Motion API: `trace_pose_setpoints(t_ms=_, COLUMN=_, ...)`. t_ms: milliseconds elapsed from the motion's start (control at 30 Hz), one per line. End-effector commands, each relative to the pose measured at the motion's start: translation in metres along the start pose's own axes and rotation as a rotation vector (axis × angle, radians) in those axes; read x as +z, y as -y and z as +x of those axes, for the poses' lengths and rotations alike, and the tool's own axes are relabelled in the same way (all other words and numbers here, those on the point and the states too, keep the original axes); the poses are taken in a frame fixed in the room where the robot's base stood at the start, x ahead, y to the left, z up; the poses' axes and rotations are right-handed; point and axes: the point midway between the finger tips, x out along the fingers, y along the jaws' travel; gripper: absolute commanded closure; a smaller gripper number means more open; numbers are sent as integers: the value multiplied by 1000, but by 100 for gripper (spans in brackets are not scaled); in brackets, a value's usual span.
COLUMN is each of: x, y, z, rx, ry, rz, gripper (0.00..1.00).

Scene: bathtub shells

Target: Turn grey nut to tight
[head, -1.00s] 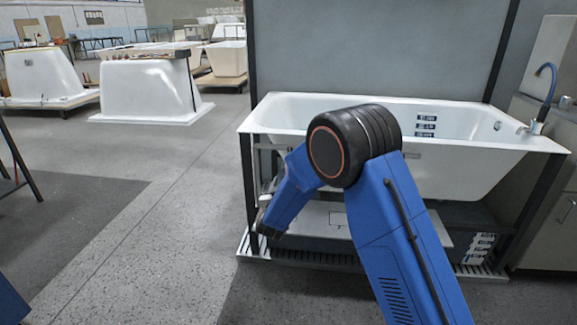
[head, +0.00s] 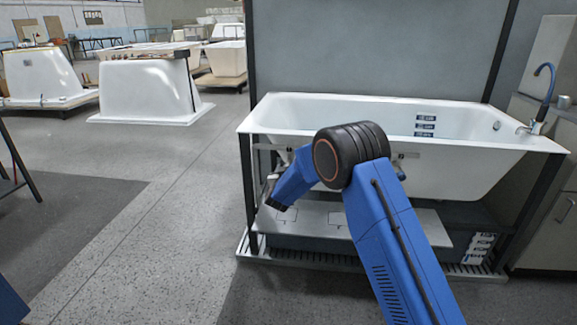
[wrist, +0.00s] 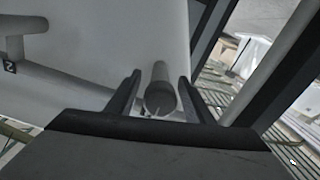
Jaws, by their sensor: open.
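In the wrist view, the two dark fingers of my gripper (wrist: 160,76) stand apart, one on each side of a grey rounded cylindrical piece (wrist: 160,98). This piece may be the grey nut; I cannot tell for sure. Its near end faces the camera, and a gap shows between it and each finger. In the head view, the wrist end of my arm is under the left part of the white bathtub (head: 465,165). My fingers and the nut are hidden there behind my own arm.
A dark frame post (head: 247,190) stands at the tub's left corner. A light panel (head: 325,216) lies below the tub. Open floor is to the left.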

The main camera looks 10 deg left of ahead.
Motion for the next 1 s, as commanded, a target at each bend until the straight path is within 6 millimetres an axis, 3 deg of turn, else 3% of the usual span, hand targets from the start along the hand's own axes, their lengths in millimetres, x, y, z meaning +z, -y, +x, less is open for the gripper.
trace_pose_setpoints(t_ms=267, x=0, y=0, z=1, rx=0, ry=0, rz=0, gripper=52)
trace_pose_setpoints(t_ms=433, x=0, y=0, z=1, rx=0, ry=0, rz=0, gripper=91)
trace_pose_setpoints(t_ms=467, x=0, y=0, z=1, rx=0, ry=0, rz=0, gripper=94)
trace_pose_setpoints(t_ms=767, x=0, y=0, z=1, rx=1, ry=0, rz=27, gripper=93)
trace_pose_setpoints(t_ms=1000, x=0, y=0, z=1, rx=1, ry=-1, rz=146, gripper=93)
